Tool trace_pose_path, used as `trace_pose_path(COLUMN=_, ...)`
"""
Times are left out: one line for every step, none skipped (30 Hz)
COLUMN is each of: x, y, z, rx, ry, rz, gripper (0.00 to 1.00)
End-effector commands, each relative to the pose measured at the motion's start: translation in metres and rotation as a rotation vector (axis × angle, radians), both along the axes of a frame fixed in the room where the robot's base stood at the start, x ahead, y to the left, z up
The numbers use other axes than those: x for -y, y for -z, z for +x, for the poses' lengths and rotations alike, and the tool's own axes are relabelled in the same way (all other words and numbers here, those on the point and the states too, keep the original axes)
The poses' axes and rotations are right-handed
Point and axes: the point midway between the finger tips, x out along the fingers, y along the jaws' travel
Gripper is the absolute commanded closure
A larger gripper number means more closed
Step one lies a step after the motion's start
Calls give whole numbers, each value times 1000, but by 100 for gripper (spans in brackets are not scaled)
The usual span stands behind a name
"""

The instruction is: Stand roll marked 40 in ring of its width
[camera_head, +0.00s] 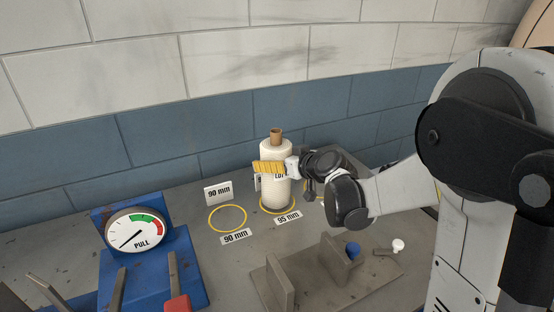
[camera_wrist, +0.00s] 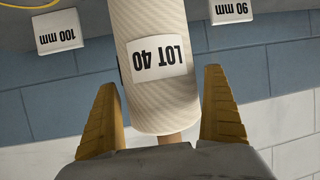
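The roll marked LOT 40 (camera_head: 277,191) is cream, with a brown core sticking out of its top. It stands upright at the yellow ring tagged 95 mm (camera_head: 264,208), whose front arc shows around its base. I cannot tell whether the base touches the bench. My gripper (camera_head: 268,167) reaches in from the right at the roll's upper half. The LOT 40 label appears upside down there, between the fingers.
The empty 90 mm ring (camera_head: 228,219) lies to the left, with its sign (camera_head: 218,192) behind. A 100 mm sign (camera_wrist: 60,31) shows in the wrist view. A blue gauge stand (camera_head: 150,262) is front left. A grey fixture (camera_head: 330,275) with a blue knob stands in front.

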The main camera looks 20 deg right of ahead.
Motion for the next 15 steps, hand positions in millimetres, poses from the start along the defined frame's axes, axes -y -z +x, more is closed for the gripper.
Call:
trace_pose_path(x=0, y=0, z=0, rx=0, ry=0, rz=0, gripper=0)
trace_pose_path(x=0, y=0, z=0, rx=0, ry=0, rz=0, gripper=0)
trace_pose_path(x=0, y=0, z=0, rx=0, ry=0, rz=0, gripper=0)
trace_pose_path(x=0, y=-1, z=0, rx=0, ry=0, rz=0, gripper=0)
trace_pose_path(x=0, y=-1, z=0, rx=0, ry=0, rz=0, gripper=0)
trace_pose_path(x=0, y=-1, z=0, rx=0, ry=0, rz=0, gripper=0)
trace_pose_path(x=0, y=-2, z=0, rx=0, ry=0, rz=0, gripper=0)
trace_pose_path(x=0, y=-4, z=0, rx=0, ry=0, rz=0, gripper=0)
trace_pose_path(x=1, y=-6, z=-3, rx=0, ry=1, rz=0, gripper=0)
trace_pose_path(x=3, y=-7, z=-6, rx=0, ry=1, rz=0, gripper=0)
trace_pose_path(x=4, y=-9, z=-10, rx=0, ry=2, rz=0, gripper=0)
trace_pose_path(x=6, y=-13, z=-16, rx=1, ry=3, rz=1, gripper=0)
trace_pose_path(x=8, y=-15, z=-22, rx=0, ry=2, rz=2, gripper=0)
trace_pose_path(x=10, y=-18, z=-28, rx=0, ry=3, rz=1, gripper=0)
trace_pose_path(x=13, y=-22, z=-36, rx=0, ry=2, rz=0, gripper=0)
